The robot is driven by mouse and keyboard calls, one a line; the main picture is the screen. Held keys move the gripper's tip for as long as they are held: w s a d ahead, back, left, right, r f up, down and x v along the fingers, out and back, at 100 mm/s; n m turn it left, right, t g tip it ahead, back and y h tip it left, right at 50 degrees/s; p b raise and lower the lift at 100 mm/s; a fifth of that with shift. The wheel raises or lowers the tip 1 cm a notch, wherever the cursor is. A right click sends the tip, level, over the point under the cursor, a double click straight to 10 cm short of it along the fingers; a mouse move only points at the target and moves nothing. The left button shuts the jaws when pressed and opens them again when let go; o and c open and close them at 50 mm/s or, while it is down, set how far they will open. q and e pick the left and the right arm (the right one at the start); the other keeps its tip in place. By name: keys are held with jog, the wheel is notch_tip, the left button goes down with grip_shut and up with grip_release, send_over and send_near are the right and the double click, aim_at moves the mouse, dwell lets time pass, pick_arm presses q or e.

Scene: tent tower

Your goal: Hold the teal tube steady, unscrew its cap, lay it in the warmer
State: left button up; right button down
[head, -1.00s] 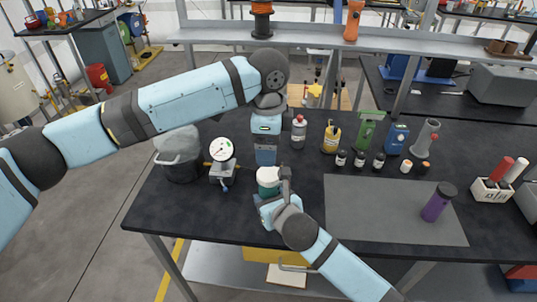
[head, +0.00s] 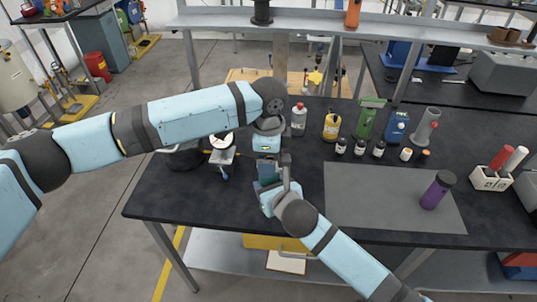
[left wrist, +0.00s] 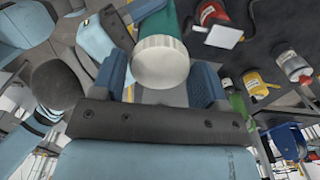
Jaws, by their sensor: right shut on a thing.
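The teal tube (head: 268,176) stands near the front edge of the black table, in my right gripper (head: 276,184), which is shut on it. My left gripper (head: 266,162) comes down from above over the tube's top and hides its cap in the head view. In the left wrist view the round white cap (left wrist: 160,62) lies between the two blue fingers, with the teal tube (left wrist: 163,18) beyond it. The left fingers are apart, one on each side of the cap; I cannot tell whether they touch it. I cannot make out which thing is the warmer.
A gauge device (head: 222,155) stands to the left. A white bottle (head: 299,119), a yellow bottle (head: 332,126) and several small bottles stand behind and to the right.

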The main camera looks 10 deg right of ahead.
pick_arm(q)
jog(key=c, duration=0.6)
jog(key=o, duration=1)
jog(key=shift+r, duration=2.25)
